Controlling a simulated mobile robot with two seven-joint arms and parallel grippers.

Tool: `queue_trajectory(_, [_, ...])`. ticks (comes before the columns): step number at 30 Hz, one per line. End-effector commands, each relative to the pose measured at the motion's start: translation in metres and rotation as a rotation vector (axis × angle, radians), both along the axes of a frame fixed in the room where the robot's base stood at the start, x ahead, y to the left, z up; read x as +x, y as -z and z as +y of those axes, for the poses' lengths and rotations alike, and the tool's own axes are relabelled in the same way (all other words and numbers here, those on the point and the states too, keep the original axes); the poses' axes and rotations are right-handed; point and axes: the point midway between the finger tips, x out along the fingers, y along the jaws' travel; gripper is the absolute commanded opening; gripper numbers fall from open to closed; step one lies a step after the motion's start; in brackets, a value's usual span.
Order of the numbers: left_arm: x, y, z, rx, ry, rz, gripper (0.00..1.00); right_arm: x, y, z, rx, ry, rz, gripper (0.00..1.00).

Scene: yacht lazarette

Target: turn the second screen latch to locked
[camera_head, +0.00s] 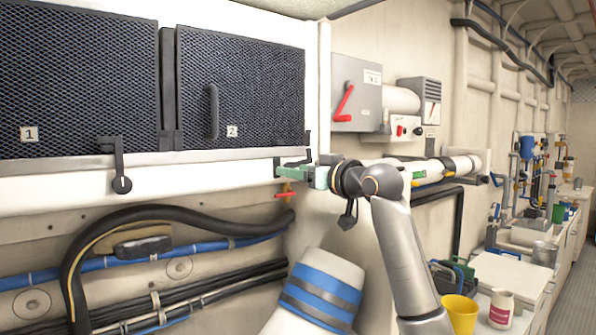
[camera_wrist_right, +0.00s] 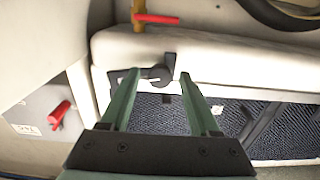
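The second screen (camera_head: 240,90) is a dark mesh panel marked 2, upright in its frame. Its black latch (camera_head: 307,142) is at the lower right corner, partly hidden by my right gripper (camera_head: 296,171). In the right wrist view, which looks turned over, the latch (camera_wrist_right: 163,75) lies between the fingertips of my open right gripper (camera_wrist_right: 159,75). Black latch parts show near both tips; I cannot tell whether they touch. The first screen (camera_head: 75,75) has a similar black latch (camera_head: 119,165) hanging down, with a marked round end. My left gripper is not in view.
A small red-handled valve (camera_head: 285,190) is just below my right gripper. A grey box with a red lever (camera_head: 345,102) is on the wall to the right. Hoses (camera_head: 150,212) run under the ledge. A blue-striped white cylinder (camera_head: 318,295) stands below.

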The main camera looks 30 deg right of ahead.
Motion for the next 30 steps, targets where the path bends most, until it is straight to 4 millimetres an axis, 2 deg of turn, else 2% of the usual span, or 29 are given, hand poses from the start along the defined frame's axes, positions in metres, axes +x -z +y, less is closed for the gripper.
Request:
queue_trajectory(2, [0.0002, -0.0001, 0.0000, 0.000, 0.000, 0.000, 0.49, -0.0002, -0.0001, 0.0000, 0.000, 0.000, 0.000, 0.52])
queue_trajectory(16, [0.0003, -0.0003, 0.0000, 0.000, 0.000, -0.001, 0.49, -0.0004, 0.0000, -0.0001, 0.000, 0.000, 0.000, 0.00])
queue_trajectory(30, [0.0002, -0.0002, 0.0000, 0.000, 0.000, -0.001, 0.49, -0.0003, 0.0001, -0.0001, 0.000, 0.000, 0.001, 0.00])
